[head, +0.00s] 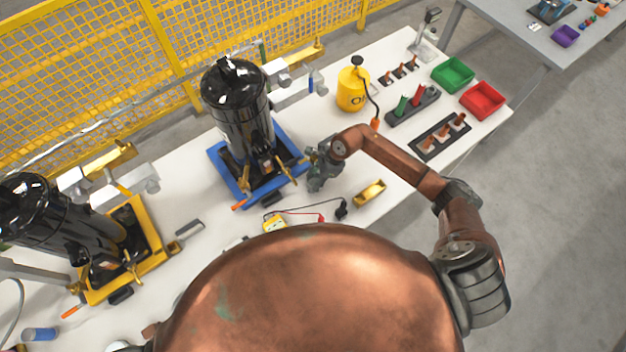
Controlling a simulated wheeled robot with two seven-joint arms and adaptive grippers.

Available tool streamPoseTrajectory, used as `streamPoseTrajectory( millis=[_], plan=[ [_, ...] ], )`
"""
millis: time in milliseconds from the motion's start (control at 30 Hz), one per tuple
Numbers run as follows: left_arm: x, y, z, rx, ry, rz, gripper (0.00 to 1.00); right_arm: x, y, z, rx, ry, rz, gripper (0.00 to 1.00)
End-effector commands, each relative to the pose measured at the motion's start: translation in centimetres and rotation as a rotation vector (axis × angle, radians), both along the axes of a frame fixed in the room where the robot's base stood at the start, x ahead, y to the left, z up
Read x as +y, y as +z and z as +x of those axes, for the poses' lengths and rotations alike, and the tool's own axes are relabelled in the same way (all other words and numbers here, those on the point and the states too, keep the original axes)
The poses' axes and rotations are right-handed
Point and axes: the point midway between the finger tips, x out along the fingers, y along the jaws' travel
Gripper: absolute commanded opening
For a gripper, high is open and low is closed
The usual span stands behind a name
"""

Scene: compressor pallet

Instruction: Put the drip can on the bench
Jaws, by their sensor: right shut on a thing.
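My right gripper (314,180) is at the right corner of the blue pallet (228,185), low over the white bench (190,205). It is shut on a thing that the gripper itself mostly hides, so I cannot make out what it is. No drip can can be told for sure. A yellow can (350,92) with a black top, a dark hose and black lettering stands upright on the bench behind my right gripper, apart from it. My left gripper is not in view.
A black compressor (238,105) stands on the blue pallet, another (50,225) on a yellow pallet (150,255). A brass-coloured tray (370,193) and a yellow meter (273,222) with leads lie near the front. Green (453,75) and red (482,99) bins stand right. Yellow fencing (165,45) runs behind.

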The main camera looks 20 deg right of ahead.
Motion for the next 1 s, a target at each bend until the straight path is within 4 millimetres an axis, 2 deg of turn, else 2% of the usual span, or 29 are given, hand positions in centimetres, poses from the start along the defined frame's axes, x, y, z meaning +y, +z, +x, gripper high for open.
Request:
streamPoseTrajectory(
  millis=[133, 167, 400, 767, 867, 1000],
  plan=[
    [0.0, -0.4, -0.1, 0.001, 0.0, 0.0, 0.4, 0.0, -0.4, 0.0, 0.0, 0.0, 0.0, 0.09],
    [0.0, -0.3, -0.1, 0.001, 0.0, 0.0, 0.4, 0.0, -0.3, 0.0, 0.0, 0.0, 0.0, 0.39],
    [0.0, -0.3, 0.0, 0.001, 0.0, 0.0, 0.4, 0.0, -0.2, 0.0, 0.0, 0.0, 0.0, 0.54],
    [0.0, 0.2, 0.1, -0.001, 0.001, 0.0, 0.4, -0.1, 0.3, 0.0, -0.001, 0.001, 0.0, 0.54],
    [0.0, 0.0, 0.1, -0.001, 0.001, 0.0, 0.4, -0.7, 1.5, 0.1, -0.005, 0.0, -0.003, 0.54],
    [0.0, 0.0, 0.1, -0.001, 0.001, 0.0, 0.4, -1.9, 4.2, -0.1, -0.004, 0.001, -0.003, 0.54]
  ],
)
